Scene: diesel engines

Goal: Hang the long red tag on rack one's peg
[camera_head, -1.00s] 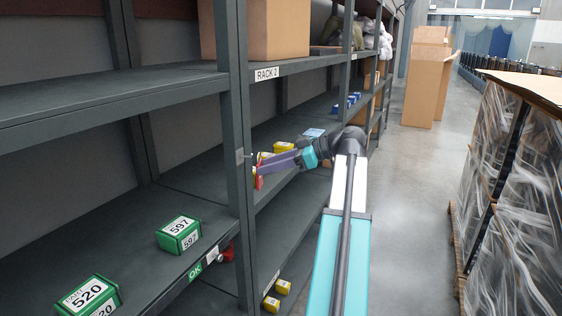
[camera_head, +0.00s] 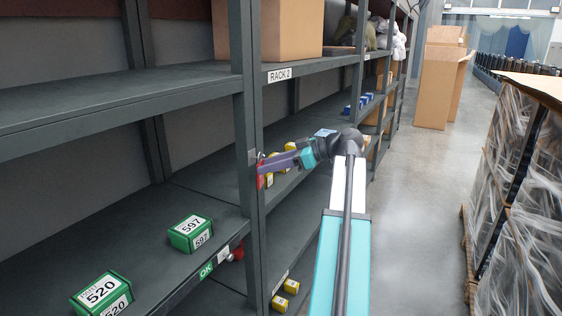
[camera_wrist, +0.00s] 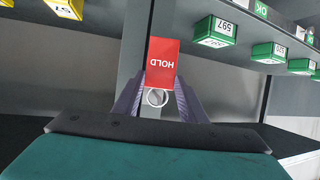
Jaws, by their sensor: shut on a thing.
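The red tag (camera_wrist: 162,62) reads HOLD, upside down in the wrist view, with a pale ring (camera_wrist: 156,97) at its near end. My gripper (camera_wrist: 158,88) is shut on the tag at its ring end, one purple finger on each side. In the head view my gripper (camera_head: 266,164) is beside the dark rack post, with a little of the red tag (camera_head: 261,181) showing below it. A small bracket (camera_head: 253,156) sits on the post close to the fingertips. I cannot tell whether the ring touches a peg there.
A RACK 2 label (camera_head: 279,74) is on the upper shelf edge. Green boxes (camera_head: 190,233) stand on the lower left shelf, near an OK label (camera_head: 206,271) and a red item (camera_head: 237,252). Yellow boxes (camera_head: 284,296) sit low. Wrapped pallets (camera_head: 520,200) line the right; the aisle between is clear.

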